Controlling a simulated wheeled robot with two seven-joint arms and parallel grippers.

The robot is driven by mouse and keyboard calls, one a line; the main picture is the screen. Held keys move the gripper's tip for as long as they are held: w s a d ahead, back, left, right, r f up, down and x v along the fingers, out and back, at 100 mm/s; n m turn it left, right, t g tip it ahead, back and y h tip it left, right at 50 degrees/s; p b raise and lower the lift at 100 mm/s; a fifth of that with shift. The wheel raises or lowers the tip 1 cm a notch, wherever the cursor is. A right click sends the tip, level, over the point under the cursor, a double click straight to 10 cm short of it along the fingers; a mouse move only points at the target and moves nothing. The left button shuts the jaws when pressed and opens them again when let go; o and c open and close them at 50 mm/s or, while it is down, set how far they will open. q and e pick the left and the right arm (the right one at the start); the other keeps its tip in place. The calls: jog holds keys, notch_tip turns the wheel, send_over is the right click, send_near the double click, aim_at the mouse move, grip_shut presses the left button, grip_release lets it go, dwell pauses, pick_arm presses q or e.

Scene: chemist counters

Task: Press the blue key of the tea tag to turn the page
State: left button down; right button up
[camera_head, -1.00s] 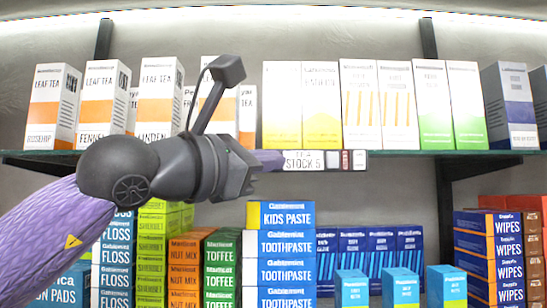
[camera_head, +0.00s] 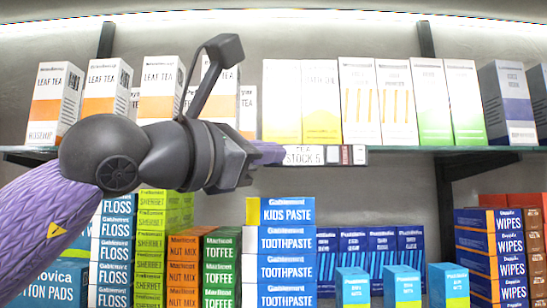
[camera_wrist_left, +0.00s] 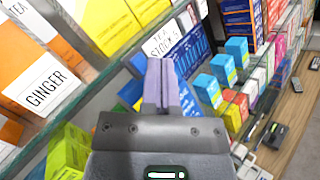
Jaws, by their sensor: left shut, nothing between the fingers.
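The tea tag (camera_head: 305,155) is a white label reading "STOCK 5" on the front edge of the upper glass shelf. A small panel with dark, red and pale keys (camera_head: 346,155) is at its right end; which key is blue I cannot tell. My left gripper (camera_head: 280,153) is shut and empty, its purple fingertips at the tag's left end. Whether they touch the tag I cannot tell. In the left wrist view the shut fingers (camera_wrist_left: 161,84) point toward the tag (camera_wrist_left: 166,40), whose keys I cannot make out there. My right gripper is not in view.
Leaf tea boxes (camera_head: 158,88) and yellow, white and green boxes (camera_head: 320,103) stand on the shelf above the tag. Stacked toothpaste boxes (camera_head: 286,240) stand below it, with blue boxes (camera_head: 352,286) to their right. The space before the tag's right end is clear.

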pick_arm(q)
jog(key=s+b, duration=0.3)
jog(key=s, duration=0.2)
jog(key=shift+w, duration=0.1)
dwell(0.7)
